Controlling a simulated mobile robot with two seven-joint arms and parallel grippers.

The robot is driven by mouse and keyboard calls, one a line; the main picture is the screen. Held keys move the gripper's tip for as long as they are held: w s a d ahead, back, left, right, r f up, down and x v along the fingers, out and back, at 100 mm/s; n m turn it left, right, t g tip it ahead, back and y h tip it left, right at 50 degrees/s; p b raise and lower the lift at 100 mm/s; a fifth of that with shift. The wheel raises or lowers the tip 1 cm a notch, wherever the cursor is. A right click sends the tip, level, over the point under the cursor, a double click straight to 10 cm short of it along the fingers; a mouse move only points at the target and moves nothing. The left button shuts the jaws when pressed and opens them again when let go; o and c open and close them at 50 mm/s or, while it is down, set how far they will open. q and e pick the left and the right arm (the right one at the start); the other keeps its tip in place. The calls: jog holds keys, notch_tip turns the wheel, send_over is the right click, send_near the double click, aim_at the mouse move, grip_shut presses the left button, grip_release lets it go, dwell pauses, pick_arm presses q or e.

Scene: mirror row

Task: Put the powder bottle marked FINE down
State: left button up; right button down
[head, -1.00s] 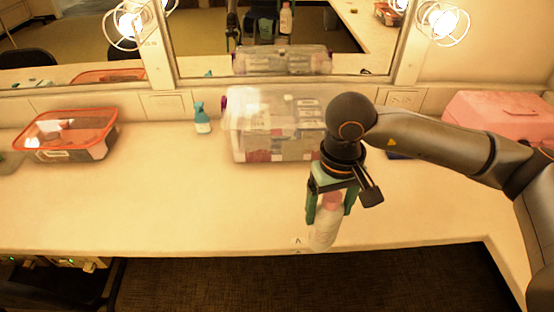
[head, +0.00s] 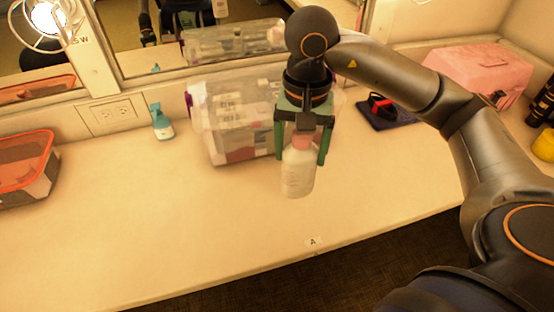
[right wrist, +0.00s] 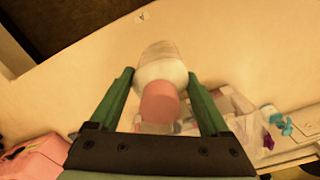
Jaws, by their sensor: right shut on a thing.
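The powder bottle (head: 298,174), white with a pink cap, is upright between the green fingers of my right gripper (head: 301,155) in the head view. The gripper is shut on it from above. In the right wrist view the pink cap (right wrist: 160,102) faces the camera, with the pale body (right wrist: 162,70) beyond it. No marking on the bottle can be read. The bottle is over the cream counter (head: 200,230), in front of the clear bin. I cannot tell whether its base touches the counter. My left gripper is not in view.
The clear lidded bin (head: 235,125) stands just behind the bottle. A teal spray bottle (head: 162,124) and a red-rimmed container (head: 25,170) are to the left. A pink case (head: 480,75) and a dark mat (head: 385,115) are to the right. Counter tag A (head: 313,242) marks the front edge; the front left counter is clear.

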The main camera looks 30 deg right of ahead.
jog(key=w+d+f+p, duration=0.1)
jog(key=w+d+f, duration=0.1)
jog(key=w+f, duration=1)
jog(key=shift+w+d+f, duration=0.15)
jog(key=shift+w+f, duration=0.1)
jog(key=shift+w, duration=0.15)
jog(key=shift+f, duration=0.1)
jog(key=shift+c, duration=1.4)
grip_release()
jog(key=shift+f, duration=0.1)
jog(key=shift+o, duration=1.4)
